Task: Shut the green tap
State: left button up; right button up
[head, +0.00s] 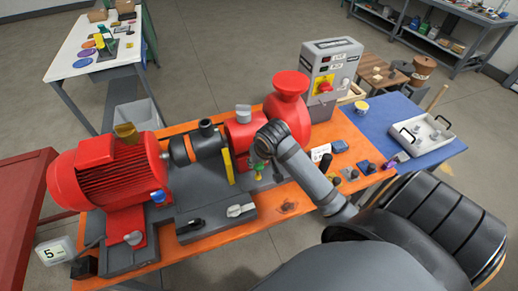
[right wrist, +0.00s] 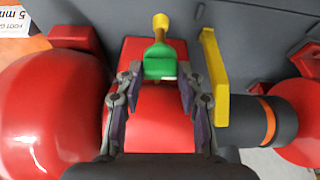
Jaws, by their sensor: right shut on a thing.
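The green tap has a green handle on a brass stem with a round end. It shows small below the red pump housing in the head view (head: 259,166) and at the upper middle of the right wrist view (right wrist: 160,64). My right gripper (right wrist: 159,76) has one finger on each side of the green handle and is shut on it. In the head view my right arm reaches in from the right and ends at the red pump, beside the tap; its fingers are hard to make out there. My left gripper is not in view.
The red motor (head: 105,170) and red pump (head: 288,100) stand on the orange bench (head: 290,205). A yellow guard (right wrist: 214,75) rises close beside my right finger. A grey control box (head: 331,70) stands behind. A tray (head: 428,130) sits on the blue table at right.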

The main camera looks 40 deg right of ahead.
jog(key=shift+m, duration=0.3)
dwell(0.4)
jog(key=o, duration=1.2)
jog(key=shift+c, duration=0.2)
jog(key=shift+r, duration=0.3)
jog(key=v, duration=0.6)
jog(key=shift+s+r, duration=0.2)
jog(key=shift+r, duration=0.2)
